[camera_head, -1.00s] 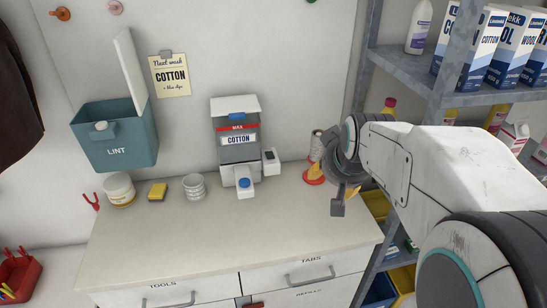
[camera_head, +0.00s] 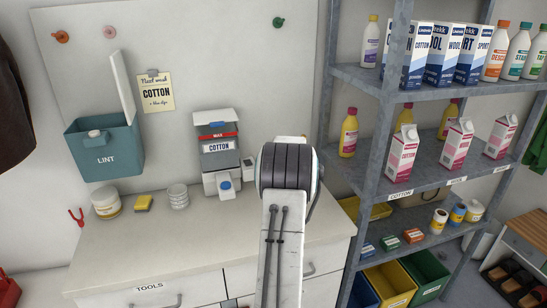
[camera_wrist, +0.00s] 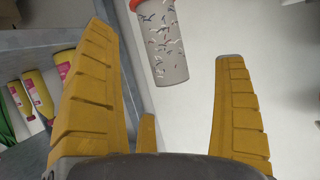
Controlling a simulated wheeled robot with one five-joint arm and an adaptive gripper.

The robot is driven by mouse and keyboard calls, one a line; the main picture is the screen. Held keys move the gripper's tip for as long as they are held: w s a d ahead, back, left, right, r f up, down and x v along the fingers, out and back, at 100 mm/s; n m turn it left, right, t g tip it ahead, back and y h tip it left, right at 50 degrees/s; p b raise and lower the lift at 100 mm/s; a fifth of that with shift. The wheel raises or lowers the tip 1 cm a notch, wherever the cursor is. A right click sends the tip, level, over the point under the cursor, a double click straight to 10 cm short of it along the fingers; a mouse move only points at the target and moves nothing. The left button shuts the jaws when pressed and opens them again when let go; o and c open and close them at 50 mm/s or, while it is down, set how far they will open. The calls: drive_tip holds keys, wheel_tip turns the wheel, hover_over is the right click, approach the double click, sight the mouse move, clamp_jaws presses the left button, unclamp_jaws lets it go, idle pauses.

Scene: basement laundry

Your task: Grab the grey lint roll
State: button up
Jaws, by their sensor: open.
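The grey lint roll (camera_wrist: 165,48) shows in the wrist view at the top centre. It is a grey cylinder speckled with small coloured bits, with an orange-red part at its upper end. My gripper (camera_wrist: 168,41) is open, with one yellow finger on each side of the picture. The roll appears in the gap between the fingers, beyond them, and neither finger visibly touches it. In the head view, my arm hides both the roll and the gripper.
The counter (camera_head: 130,240) holds a white jar (camera_head: 106,203), a yellow sponge (camera_head: 144,203), stacked white dishes (camera_head: 178,197) and a COTTON dispenser (camera_head: 219,150). A grey metal shelf (camera_head: 380,125) with bottles and cartons stands close on the right. The counter's front left is clear.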

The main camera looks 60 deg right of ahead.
drive_tip(key=shift+p+x, duration=1.4)
drive_tip(key=shift+x, duration=2.15)
drive_tip(key=shift+s, duration=0.1)
drive_tip(key=c, duration=1.1)
drive_tip(key=shift+o, duration=0.2)
drive_tip(key=shift+r, duration=0.1)
